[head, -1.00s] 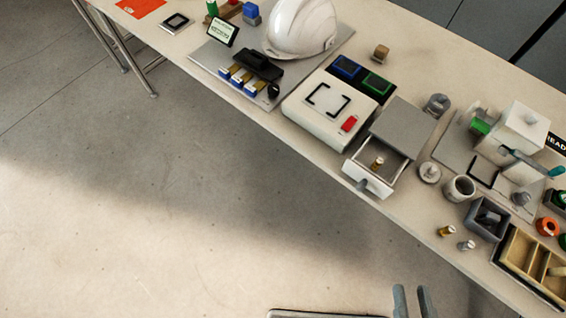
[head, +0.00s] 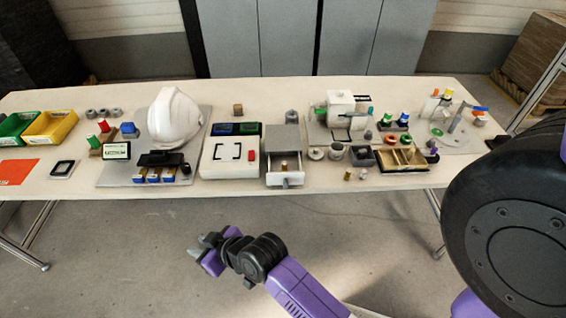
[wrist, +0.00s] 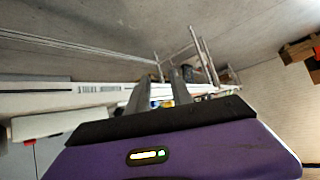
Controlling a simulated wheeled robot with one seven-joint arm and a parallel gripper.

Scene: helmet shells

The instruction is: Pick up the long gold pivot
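A small gold pivot (head: 284,166) stands in the open drawer of a grey-topped box at the middle of the table. Another gold pivot (head: 348,174) stands on the table near the front edge, right of the drawer. I cannot tell at this size which is longer. My gripper (head: 200,245) is in front of and below the table edge, well away from both. Its two fingers also show in the wrist view (wrist: 160,90), apart with nothing between them. Neither pivot can be made out in the wrist view.
The drawer (head: 286,180) sticks out toward the front edge. A grey pivot (head: 363,174) stands beside the gold one on the table. A white box (head: 228,170), a white helmet (head: 174,118) and a divided tray (head: 404,168) stand nearby. The floor before the table is clear.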

